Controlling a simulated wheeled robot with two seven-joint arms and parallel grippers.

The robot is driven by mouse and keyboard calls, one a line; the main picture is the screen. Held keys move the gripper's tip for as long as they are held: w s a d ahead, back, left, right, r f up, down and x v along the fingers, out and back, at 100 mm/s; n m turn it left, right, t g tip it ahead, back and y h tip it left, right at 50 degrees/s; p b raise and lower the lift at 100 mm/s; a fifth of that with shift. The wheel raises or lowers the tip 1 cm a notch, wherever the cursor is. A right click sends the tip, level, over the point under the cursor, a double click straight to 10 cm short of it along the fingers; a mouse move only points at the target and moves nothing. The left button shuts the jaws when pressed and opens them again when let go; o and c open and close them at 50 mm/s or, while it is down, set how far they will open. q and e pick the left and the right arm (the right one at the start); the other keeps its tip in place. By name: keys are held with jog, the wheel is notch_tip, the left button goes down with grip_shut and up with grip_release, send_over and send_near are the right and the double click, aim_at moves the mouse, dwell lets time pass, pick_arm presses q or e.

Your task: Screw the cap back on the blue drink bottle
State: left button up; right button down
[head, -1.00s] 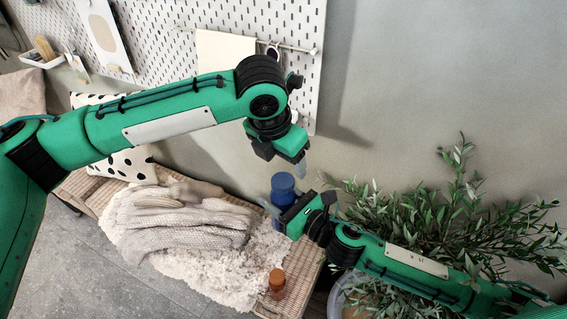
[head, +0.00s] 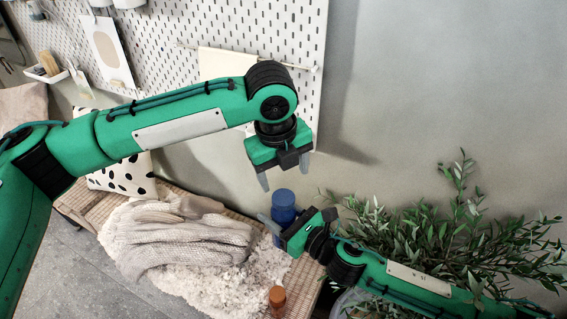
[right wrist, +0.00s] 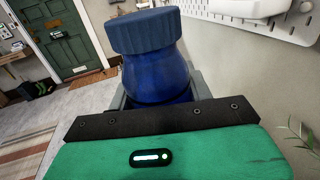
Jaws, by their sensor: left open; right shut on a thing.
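The blue drink bottle (head: 283,214) is held above the bench in my right gripper (head: 279,229), which is shut around its body. In the right wrist view, the bottle's glossy blue body (right wrist: 158,78) rises from between the jaws. A ribbed, darker blue cap (right wrist: 147,32) sits on top of the bottle; the cap also shows in the head view (head: 283,196). I cannot tell how tightly it is screwed. My left gripper (head: 284,171) is open and empty, pointing down just above the cap, its two fingers spread apart and not visibly touching it.
A woven bench (head: 185,196) carries a fluffy throw (head: 215,285), a knitted blanket (head: 190,243) and a spotted cushion (head: 128,177). A small orange-brown bottle (head: 277,299) stands near its right end. A leafy plant (head: 440,225) surrounds my right forearm; a pegboard (head: 225,35) hangs behind.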

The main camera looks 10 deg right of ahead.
aim_at(283, 197)
pick_arm(q)
jog(key=n, duration=0.5)
jog(key=shift+r, duration=0.25)
jog(key=n, duration=0.6)
jog(key=shift+r+g+y, duration=0.3)
jog(key=shift+y, duration=0.1)
jog(key=n, duration=0.5)
jog(key=shift+r, duration=0.25)
jog(key=n, duration=0.5)
jog(key=shift+s+r+g+y, duration=0.1)
jog(key=shift+r+g+y, duration=0.2)
jog(key=shift+f, duration=4.05)
